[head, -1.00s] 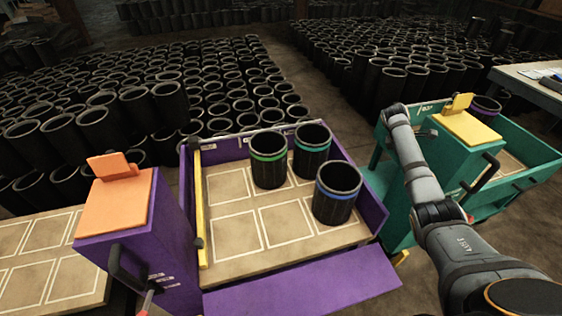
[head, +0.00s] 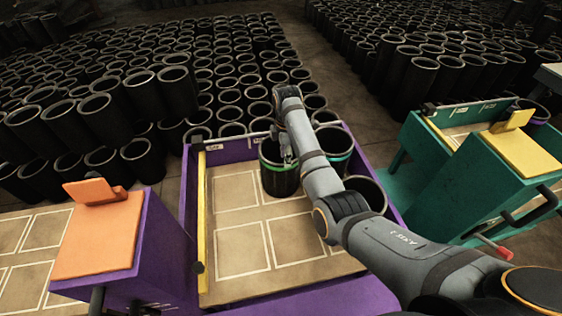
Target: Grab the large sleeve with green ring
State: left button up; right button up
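The black sleeve with the green ring (head: 279,182) stands upright in the purple-walled cart, at the back middle of its tray. My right gripper (head: 286,152) points down at this sleeve's mouth and covers part of its rim. Its fingers are small and dark, and I cannot tell whether they are open or touch the wall. A second sleeve with a teal-green ring (head: 343,160) stands to the right, partly behind my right arm. A third sleeve (head: 373,188) is mostly hidden by the arm. My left gripper is not in view.
The purple cart (head: 170,225) has a yellow bar (head: 201,215) on its left and an orange-topped post (head: 95,235). The tray's left and front squares (head: 240,248) are empty. A green cart (head: 450,190) stands at the right. Many black sleeves fill the floor behind.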

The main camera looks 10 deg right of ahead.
aim_at(277, 181)
jog(key=shift+s+a+f, duration=0.1)
jog(key=shift+s+f, duration=0.15)
notch_tip(277, 181, down, 4)
jog(key=shift+b, duration=0.4)
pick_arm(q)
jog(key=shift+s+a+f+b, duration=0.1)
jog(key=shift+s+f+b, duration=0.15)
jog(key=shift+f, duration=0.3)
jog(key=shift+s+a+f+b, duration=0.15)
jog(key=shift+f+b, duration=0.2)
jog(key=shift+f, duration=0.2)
pick_arm(e)
notch_tip(277, 181, down, 6)
jog(key=shift+r, duration=0.2)
jog(key=shift+w, duration=0.1)
grip_shut()
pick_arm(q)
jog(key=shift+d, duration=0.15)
pick_arm(e)
jog(key=shift+r, duration=0.15)
